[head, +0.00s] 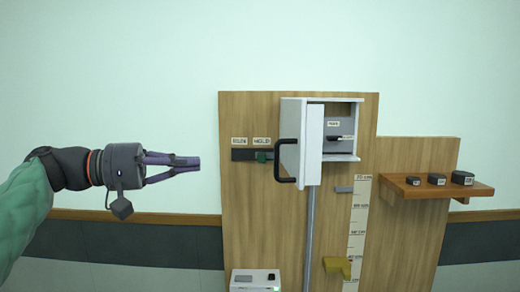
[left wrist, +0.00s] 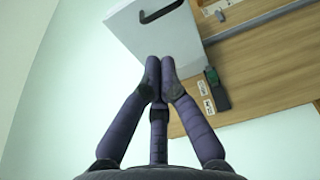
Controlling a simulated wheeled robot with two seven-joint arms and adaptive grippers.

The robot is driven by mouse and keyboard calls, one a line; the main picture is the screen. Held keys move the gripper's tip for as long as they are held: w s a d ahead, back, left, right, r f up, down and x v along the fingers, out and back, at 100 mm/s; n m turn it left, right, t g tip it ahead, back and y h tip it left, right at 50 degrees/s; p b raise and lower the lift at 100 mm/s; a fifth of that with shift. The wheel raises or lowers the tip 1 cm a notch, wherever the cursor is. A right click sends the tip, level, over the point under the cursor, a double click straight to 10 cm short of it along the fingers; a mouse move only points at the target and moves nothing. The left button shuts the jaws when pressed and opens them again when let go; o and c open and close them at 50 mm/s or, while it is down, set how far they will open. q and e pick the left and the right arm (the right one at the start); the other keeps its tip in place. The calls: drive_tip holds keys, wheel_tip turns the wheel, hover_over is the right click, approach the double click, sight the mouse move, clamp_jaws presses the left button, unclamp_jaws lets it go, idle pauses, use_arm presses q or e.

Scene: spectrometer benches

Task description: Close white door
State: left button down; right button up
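The white door (head: 313,150) of a wall-mounted white cabinet (head: 347,156) stands open, swung out towards me, so part of the cabinet's inside shows. The door carries a black bar handle (head: 279,161) on its left side. My left gripper (head: 198,162) is left of the door and handle, apart from both, pointing right. Its purple fingers are together with nothing between them. In the left wrist view the fingertips (left wrist: 160,64) meet in front of the white door (left wrist: 150,35), whose black handle (left wrist: 161,12) shows at the top. My right gripper is in neither view.
A wooden panel (head: 250,200) backs the cabinet. A dark slider strip with a green knob (head: 261,156) sits left of the handle. A yellow piece (head: 338,267) is on a vertical scale below. A shelf (head: 440,190) at right holds several black blocks. Open space surrounds my left gripper.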

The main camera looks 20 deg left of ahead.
use_arm(q)
drive_tip(key=p+x, duration=0.3)
drive_tip(key=x, duration=1.1)
drive_tip(key=shift+p, duration=0.4)
drive_tip(key=shift+r, duration=0.1)
